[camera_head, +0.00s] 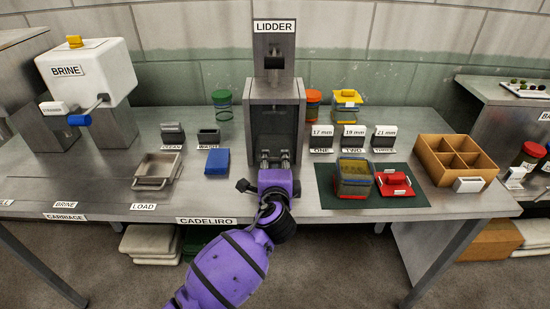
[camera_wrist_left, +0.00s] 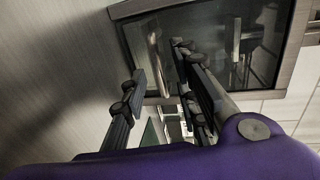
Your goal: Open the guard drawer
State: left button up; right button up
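The LIDDER machine (camera_head: 275,95) stands upright at the back middle of the table. Its dark front panel, which I take for the guard (camera_head: 275,122), looks closed. In the left wrist view the glassy guard panel (camera_wrist_left: 225,45) has a pale metal frame and a pale bar handle (camera_wrist_left: 157,50). My left gripper (camera_head: 275,158) is at the foot of the machine, fingers pointing at the panel. In the wrist view its fingers (camera_wrist_left: 160,68) are apart, with the handle appearing in the gap between them; I see no clear contact. My right gripper is not in view.
A blue block (camera_head: 217,161) and metal tray (camera_head: 158,171) lie left of my arm. Further right is an orange divided box (camera_head: 455,160).

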aim_at(275, 159)
pick_arm(q)
jog(key=shift+w+f, duration=0.2)
jog(key=shift+w, duration=0.45)
jog(key=shift+w+f, duration=0.2)
jog(key=shift+w, duration=0.65)
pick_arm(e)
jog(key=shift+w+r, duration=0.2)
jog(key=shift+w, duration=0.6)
pick_arm(q)
grip_shut()
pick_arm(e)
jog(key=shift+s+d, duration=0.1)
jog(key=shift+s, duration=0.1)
pick_arm(q)
jog(key=shift+f, duration=0.1)
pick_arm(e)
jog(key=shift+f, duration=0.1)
